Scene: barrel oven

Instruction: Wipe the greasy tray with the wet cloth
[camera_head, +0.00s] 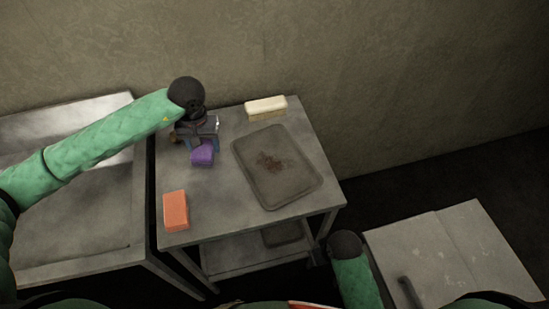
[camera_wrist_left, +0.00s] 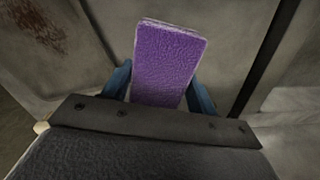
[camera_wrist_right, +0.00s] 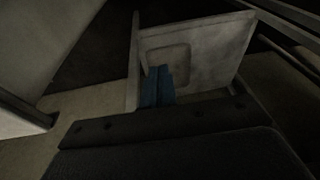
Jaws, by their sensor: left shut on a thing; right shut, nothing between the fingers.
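The tray (camera_head: 300,188) lies flat on the right part of the metal table, with a dark brown greasy stain (camera_head: 270,162) in its middle. The stain also shows at the top left of the left wrist view (camera_wrist_left: 38,25). My left gripper (camera_head: 204,146) is shut on a purple block-like folded cloth (camera_head: 203,156), left of the tray and apart from it. The cloth stands out between the blue fingers in the left wrist view (camera_wrist_left: 168,60). I cannot tell whether it touches the table. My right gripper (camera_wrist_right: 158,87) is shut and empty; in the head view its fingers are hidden.
An orange block (camera_head: 176,210) lies at the table's front left. A cream block (camera_head: 266,107) lies at the back edge behind the tray. A second metal table (camera_head: 90,215) stands to the left. A pale panel (camera_head: 455,255) is at the lower right. The wall is close behind.

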